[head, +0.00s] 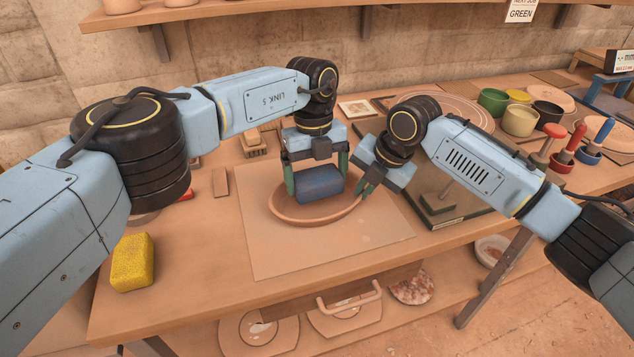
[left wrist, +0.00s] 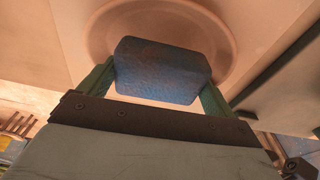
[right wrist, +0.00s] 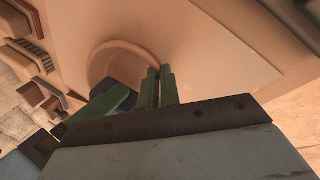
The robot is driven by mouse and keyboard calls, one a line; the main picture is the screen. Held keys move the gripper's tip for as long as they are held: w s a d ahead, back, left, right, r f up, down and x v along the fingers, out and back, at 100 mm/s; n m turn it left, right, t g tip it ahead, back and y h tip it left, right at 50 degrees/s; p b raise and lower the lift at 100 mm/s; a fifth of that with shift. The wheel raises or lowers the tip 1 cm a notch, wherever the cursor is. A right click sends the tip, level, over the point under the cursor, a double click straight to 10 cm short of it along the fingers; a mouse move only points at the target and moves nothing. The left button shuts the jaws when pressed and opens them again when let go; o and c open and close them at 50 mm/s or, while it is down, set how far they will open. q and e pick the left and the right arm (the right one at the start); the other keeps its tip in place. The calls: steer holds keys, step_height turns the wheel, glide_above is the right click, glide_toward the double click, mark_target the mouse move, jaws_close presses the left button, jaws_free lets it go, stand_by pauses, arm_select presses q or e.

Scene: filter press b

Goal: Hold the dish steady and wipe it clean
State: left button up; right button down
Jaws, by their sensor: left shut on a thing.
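The dish (head: 317,217) is a shallow round terracotta bowl on a pale board in mid-table; it also shows in the left wrist view (left wrist: 222,32) and right wrist view (right wrist: 118,45). My left gripper (head: 318,186) is shut on a blue sponge (head: 320,187), which fills the space between its green fingers in the left wrist view (left wrist: 162,72). The sponge is over the dish's inside; whether it touches is unclear. My right gripper (head: 361,190) is at the dish's right rim. Its fingers (right wrist: 160,72) are close together with the rim at their tips, apparently pinching it.
A yellow sponge (head: 132,262) lies at the table's front left. The pale board (head: 270,256) is clear in front of the dish. Coloured cups (head: 520,120) and upright-handled tools (head: 567,147) stand at the right. A wall shelf (head: 250,10) runs along the back.

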arm_select(q)
steer(key=shift+r, duration=2.1)
arm_select(e)
steer(key=c, duration=1.5)
jaws_free()
steer(key=shift+c, duration=0.2)
steer(key=v, duration=1.2)
